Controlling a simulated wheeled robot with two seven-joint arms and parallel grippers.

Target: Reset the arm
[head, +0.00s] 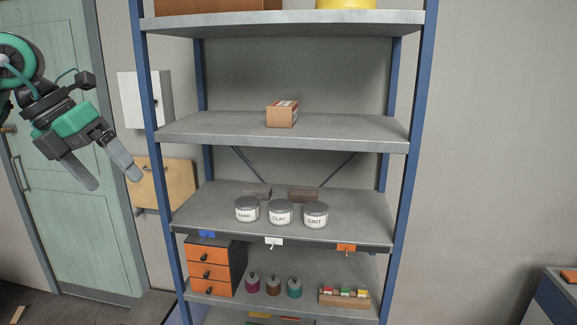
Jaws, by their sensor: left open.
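My left gripper (105,176) comes in from the left of the head view, with a green and black body and two grey fingers. The fingers are spread apart with nothing between them. It is raised in front of the green door (75,225), left of the shelf rack and apart from it. My right gripper is not in the head view.
A blue-posted rack stands in the middle. Its shelf (365,128) bears a cardboard box (282,114); a lower shelf (365,222) bears labelled tins (281,214). Below are an orange-drawer cabinet (210,270) and small jars (273,287). A cabinet (560,295) stands at lower right.

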